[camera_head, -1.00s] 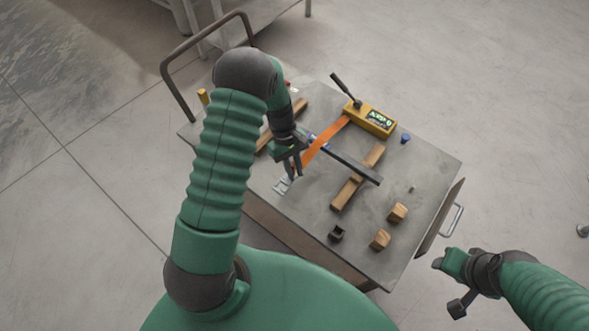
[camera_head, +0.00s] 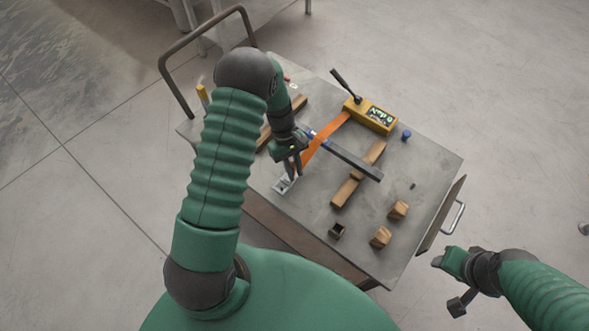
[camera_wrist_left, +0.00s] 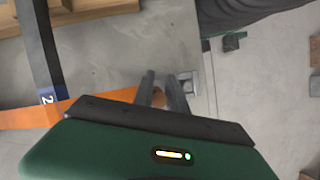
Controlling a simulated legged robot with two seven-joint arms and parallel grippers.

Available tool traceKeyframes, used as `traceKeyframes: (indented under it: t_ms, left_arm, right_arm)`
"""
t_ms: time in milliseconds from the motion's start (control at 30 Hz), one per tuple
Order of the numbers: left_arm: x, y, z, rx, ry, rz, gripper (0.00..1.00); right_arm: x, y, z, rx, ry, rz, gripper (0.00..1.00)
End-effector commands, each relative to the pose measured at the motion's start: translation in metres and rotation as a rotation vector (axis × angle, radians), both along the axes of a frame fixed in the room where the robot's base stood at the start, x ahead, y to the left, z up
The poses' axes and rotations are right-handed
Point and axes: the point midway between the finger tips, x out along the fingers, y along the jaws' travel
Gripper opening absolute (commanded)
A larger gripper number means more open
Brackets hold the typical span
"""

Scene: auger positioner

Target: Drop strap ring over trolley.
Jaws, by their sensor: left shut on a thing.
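My left gripper (camera_head: 296,168) is shut on the end of the orange strap (camera_head: 326,140), just above the near-left edge of the metal cart top. The strap runs from a yellow box (camera_head: 371,117) to my fingers. In the left wrist view the strap (camera_wrist_left: 28,117) comes in from the left to the fingertips (camera_wrist_left: 160,82); the ring is mostly hidden by fingers and hand. A small metal fitting (camera_head: 284,184) lies on the cart top right by the fingertips, and also shows in the wrist view (camera_wrist_left: 187,82). I cannot tell whether it is the trolley. My right gripper (camera_head: 450,283) hangs beyond the cart's right side.
A dark bar (camera_head: 355,166) with a blue band lies near a wooden strip (camera_head: 346,190). Wooden blocks (camera_head: 381,237), a dark square tube (camera_head: 337,231) and a blue cap (camera_head: 406,135) stand on the cart. A bent handle rail (camera_head: 166,85) rises at the left.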

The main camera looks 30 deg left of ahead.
Motion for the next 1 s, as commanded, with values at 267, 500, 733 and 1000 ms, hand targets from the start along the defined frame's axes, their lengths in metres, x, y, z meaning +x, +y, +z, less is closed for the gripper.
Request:
traceKeyframes:
  t_ms: [267,500,733,1000]
  left_arm:
    - [0.0,0.0,-0.008,0.0,0.0,0.0,0.0]
    - [0.0,0.0,-0.014,0.0,0.0,0.0,0.0]
    - [0.0,0.0,-0.02,-0.001,0.0,0.0,0.0]
    - [0.0,0.0,-0.026,-0.001,0.0,0.0,0.0]
  right_arm:
    - [0.0,0.0,-0.005,0.0,0.0,0.0,0.44]
    - [0.0,0.0,-0.009,0.0,0.0,0.0,0.44]
    - [0.0,0.0,-0.012,0.0,0.0,0.0,0.44]
    - [0.0,0.0,-0.017,0.0,0.0,0.0,0.44]
